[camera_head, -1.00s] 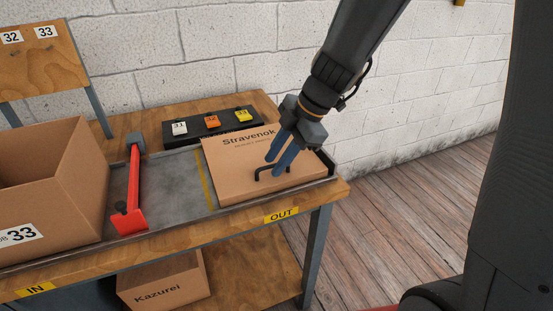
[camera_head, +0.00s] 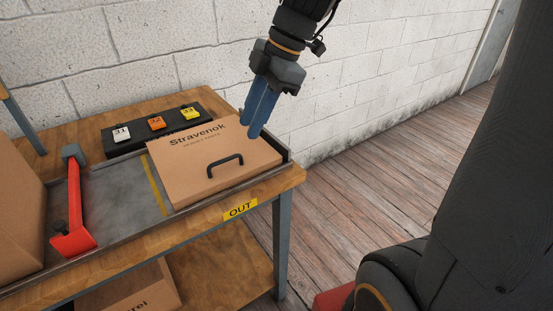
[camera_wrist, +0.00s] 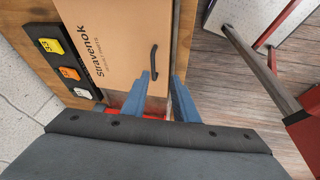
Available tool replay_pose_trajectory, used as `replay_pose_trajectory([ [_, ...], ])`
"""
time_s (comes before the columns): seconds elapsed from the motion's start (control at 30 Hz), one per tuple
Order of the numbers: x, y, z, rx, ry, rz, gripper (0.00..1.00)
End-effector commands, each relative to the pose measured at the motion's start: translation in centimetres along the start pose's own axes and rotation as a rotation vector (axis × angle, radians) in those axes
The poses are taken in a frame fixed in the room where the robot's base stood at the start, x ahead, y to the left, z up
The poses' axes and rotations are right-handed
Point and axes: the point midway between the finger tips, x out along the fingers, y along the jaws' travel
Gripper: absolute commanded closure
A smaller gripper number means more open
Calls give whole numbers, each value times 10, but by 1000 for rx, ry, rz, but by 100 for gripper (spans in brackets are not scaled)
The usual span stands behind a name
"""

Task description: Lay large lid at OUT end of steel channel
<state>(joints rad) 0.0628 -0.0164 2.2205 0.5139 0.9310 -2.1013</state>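The large lid (camera_head: 215,165) is a flat tan cardboard piece marked "Stravenok" with a black handle (camera_head: 226,166). It lies in the steel channel (camera_head: 113,193) at the end by the yellow OUT label (camera_head: 240,209), right of the yellow line. The lid also shows in the wrist view (camera_wrist: 120,45). My gripper (camera_head: 250,130) is above the far right part of the lid, clear of the handle. Its blue fingers (camera_wrist: 161,95) stand apart with nothing between them, so it is open and empty.
A cardboard box (camera_head: 18,215) stands at the left. A black rack (camera_head: 160,130) with numbered tags 31, 32 and 33 lies behind the channel. Another box (camera_head: 135,290) sits on the lower shelf.

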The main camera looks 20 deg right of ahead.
Motion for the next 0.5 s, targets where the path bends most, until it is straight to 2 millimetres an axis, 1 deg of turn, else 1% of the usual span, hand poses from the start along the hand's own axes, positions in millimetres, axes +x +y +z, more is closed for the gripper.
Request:
replay_pose_trajectory([
  [0.1, 18, -20, 16, 233, -62, -27, 74],
  [0.23, 36, -43, 36, 522, -145, -30, 74],
  [0.5, 65, -88, 70, 1093, -298, 46, 74],
])
